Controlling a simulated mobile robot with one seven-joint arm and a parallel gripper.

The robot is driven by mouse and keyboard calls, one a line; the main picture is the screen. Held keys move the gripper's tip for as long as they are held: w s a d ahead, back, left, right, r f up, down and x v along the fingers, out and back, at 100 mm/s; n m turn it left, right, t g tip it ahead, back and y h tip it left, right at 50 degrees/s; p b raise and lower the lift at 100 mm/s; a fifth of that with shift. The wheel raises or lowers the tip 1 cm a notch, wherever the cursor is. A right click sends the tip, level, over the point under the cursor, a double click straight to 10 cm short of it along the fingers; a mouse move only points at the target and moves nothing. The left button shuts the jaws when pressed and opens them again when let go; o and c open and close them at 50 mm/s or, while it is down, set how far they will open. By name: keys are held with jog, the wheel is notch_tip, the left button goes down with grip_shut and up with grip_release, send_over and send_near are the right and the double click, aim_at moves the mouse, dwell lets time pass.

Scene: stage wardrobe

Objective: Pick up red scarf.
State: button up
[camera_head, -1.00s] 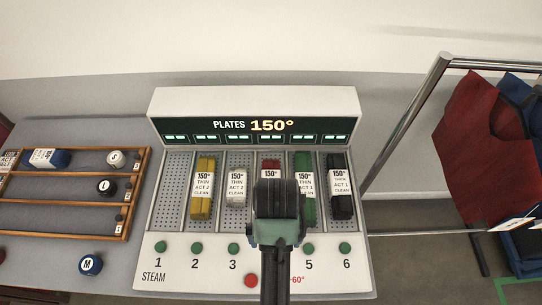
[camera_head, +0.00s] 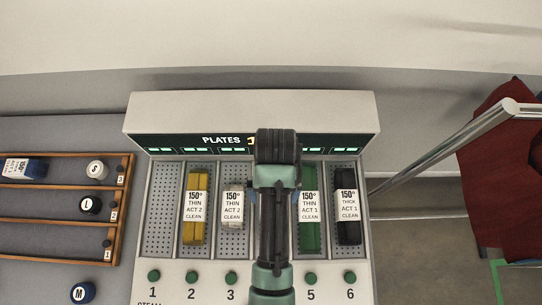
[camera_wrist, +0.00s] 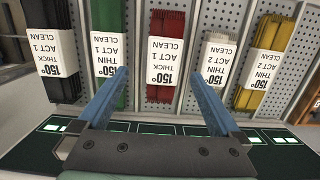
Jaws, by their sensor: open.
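On the steam machine (camera_head: 140,285), a yellow bundle (camera_head: 194,232) and a pale bundle (camera_head: 233,235) lie left of my arm; green (camera_head: 309,236) and black (camera_head: 348,232) ones lie right. A wooden rack (camera_head: 60,208) stands left. A metal rail (camera_head: 440,150) with a dark red garment (camera_head: 500,175) stands right.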

jog(key=f, duration=0.3)
jog(key=shift+s+f, duration=0.1)
jog(key=shift+s, duration=0.1)
jog(key=shift+s+a+f+p, duration=0.1)
jog(key=shift+f+p, duration=0.15)
jog(key=shift+f, duration=0.65)
jog(key=shift+w+a+f+p, duration=0.1)
jog(key=shift+a+f+p, duration=0.1)
jog(key=shift+f, duration=0.7)
jog(key=shift+s+a+f+p, duration=0.1)
jog(key=shift+f+p, duration=0.15)
jog(key=shift+f, duration=0.65)
jog(key=shift+c, duration=0.3)
jog(key=c, duration=1.4)
